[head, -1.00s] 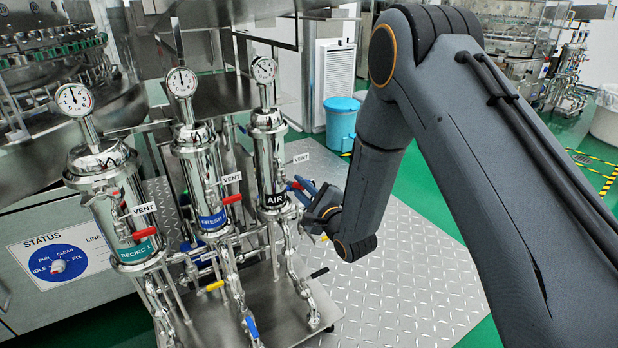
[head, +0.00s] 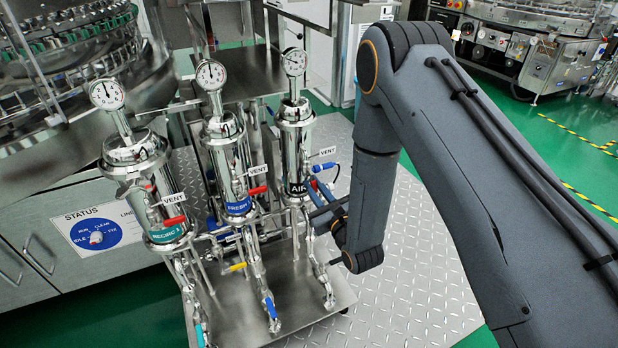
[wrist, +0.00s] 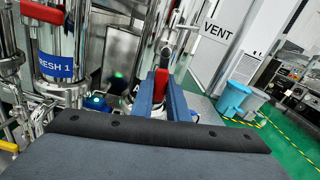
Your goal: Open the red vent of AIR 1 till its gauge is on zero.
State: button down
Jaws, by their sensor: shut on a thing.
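The AIR 1 filter (head: 294,130) is the rightmost of three steel housings. Its round gauge (head: 295,62) is on top; the needle is too small to read surely. The red vent handle (head: 316,168) is at the right of its label band, below a VENT tag (head: 327,152). My gripper (head: 324,190) is beside it, partly hidden by my arm. In the wrist view, my gripper's blue fingers (wrist: 161,92) are shut on the red handle (wrist: 160,82).
The FRESH 1 (head: 238,206) and RECIRC 1 (head: 166,234) housings stand to the left, each with a red vent handle and gauge. Valves and pipes lie below. A status panel (head: 97,232) is at left. Tread-plate floor (head: 415,255) lies open at right.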

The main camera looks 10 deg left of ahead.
jog(key=shift+d+f+m, duration=0.1)
jog(key=shift+m, duration=0.3)
jog(key=c, duration=1.8)
grip_release()
jog(key=shift+o, duration=0.4)
jog(key=shift+s, duration=0.1)
jog(key=shift+a, duration=0.2)
jog(key=shift+s, duration=0.1)
jog(key=p+v, duration=0.1)
jog(key=v, duration=0.6)
jog(key=shift+s+d, duration=0.25)
jog(key=shift+c, duration=0.2)
